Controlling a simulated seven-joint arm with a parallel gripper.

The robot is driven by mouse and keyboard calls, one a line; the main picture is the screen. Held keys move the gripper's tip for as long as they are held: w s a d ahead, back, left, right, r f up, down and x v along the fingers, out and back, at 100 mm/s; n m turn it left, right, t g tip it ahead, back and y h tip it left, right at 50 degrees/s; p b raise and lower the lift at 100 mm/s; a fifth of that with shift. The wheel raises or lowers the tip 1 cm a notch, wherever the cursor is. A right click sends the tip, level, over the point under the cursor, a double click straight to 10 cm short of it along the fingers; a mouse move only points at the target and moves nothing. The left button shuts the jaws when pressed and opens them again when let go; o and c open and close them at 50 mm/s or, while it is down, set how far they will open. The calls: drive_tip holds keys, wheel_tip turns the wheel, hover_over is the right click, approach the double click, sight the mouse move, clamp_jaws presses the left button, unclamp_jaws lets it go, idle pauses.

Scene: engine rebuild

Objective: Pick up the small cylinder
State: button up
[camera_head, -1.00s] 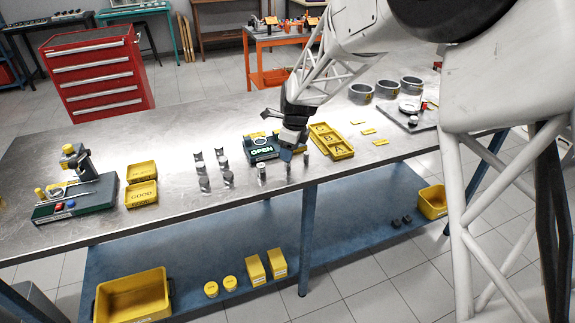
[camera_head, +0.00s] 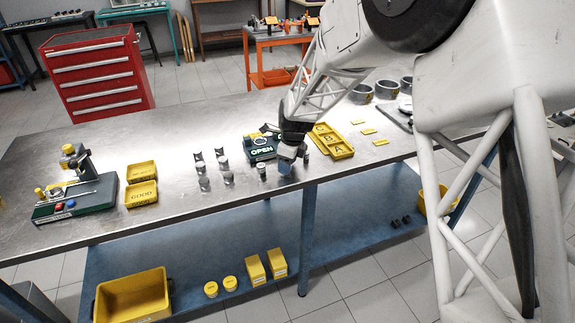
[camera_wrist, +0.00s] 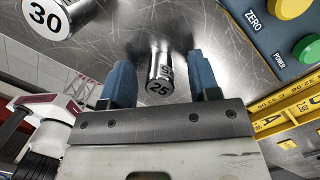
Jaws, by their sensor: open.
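A small metal cylinder marked 25 (camera_wrist: 160,75) shows in the wrist view between the two blue fingers of my gripper (camera_wrist: 159,64). The fingers are apart, with a visible gap on each side of it. In the head view my gripper (camera_head: 286,166) is low over the bench near its front edge and hides this cylinder. A wider cylinder marked 30 (camera_wrist: 48,17) is at the upper left of the wrist view. In the head view a small cylinder (camera_head: 262,172) stands just left of my gripper.
Several small cylinders (camera_head: 203,184) stand further left on the metal bench (camera_head: 105,228). A yellow tray (camera_head: 340,151) is close on the right. Yellow GOOD bins (camera_head: 142,199) are at left.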

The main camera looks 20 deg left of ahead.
idle(0.4)
clamp_jaws()
drive_tip(key=shift+r, duration=0.1)
drive_tip(key=shift+r, duration=1.45)
drive_tip(key=shift+s+d+r, duration=0.1)
drive_tip(key=shift+s+r, duration=0.05)
drive_tip(key=shift+r, duration=0.15)
drive_tip(key=s+d+r, duration=0.1)
drive_tip(key=s+d, duration=0.8)
drive_tip(key=s, duration=0.3)
drive_tip(key=shift+s+d+r, duration=0.15)
drive_tip(key=shift+s, duration=0.1)
